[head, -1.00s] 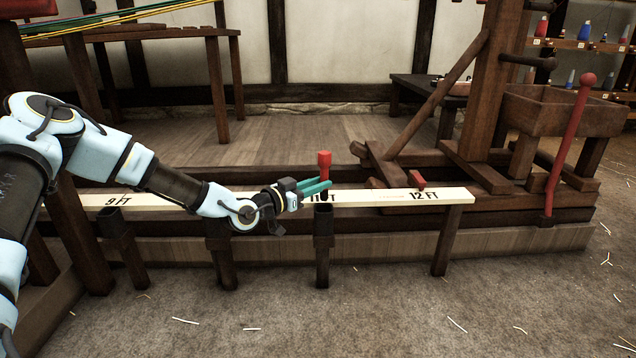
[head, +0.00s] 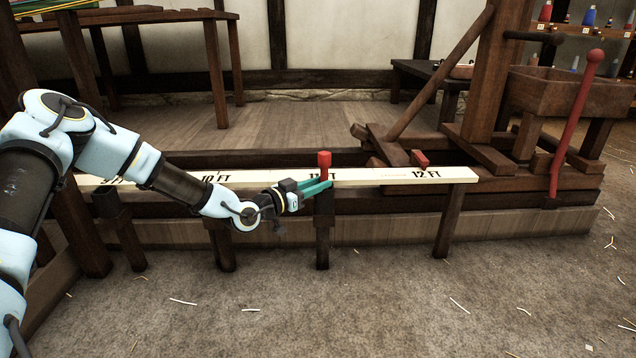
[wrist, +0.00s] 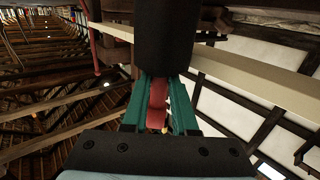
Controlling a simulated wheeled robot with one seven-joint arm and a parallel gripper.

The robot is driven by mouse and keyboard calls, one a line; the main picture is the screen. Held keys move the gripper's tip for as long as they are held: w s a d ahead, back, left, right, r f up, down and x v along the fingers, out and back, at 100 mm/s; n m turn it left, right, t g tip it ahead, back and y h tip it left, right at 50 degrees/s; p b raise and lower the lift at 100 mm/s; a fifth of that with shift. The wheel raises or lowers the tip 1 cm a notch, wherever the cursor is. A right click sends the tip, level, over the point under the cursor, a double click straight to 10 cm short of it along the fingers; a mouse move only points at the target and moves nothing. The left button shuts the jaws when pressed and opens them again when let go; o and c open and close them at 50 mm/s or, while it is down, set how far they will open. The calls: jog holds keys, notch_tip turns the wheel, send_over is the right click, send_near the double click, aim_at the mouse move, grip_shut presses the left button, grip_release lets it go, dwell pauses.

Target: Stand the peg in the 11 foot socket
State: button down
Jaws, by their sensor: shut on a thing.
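The peg (head: 324,160) has a red head and stands upright in my gripper (head: 320,187). The teal fingers are shut on it; red parts of the peg show between the fingers in the wrist view (wrist: 158,97). In the head view it is directly over the 11 foot post socket (head: 323,206), with the fingers at the socket's top. The peg's lower end is hidden, so how deep it sits cannot be told. A dark cylinder fills the top middle of the wrist view, close to the fingers. The 11 FT mark on the rail is partly covered by the peg.
The pale marked rail (head: 390,175) runs behind the posts. A red block (head: 419,158) sits by the 12 FT mark. A red lever (head: 575,125) and a wooden trough (head: 560,92) stand at the right. The floor in front is clear apart from scattered straw.

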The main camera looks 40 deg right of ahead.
jog(key=c, duration=0.6)
grip_release()
jog(key=a+p, duration=0.2)
jog(key=a, duration=0.3)
jog(key=a+p, duration=0.2)
jog(key=a, duration=0.3)
jog(key=shift+s+a+r, duration=0.1)
jog(key=shift+a+r, duration=0.1)
jog(key=shift+a, duration=0.2)
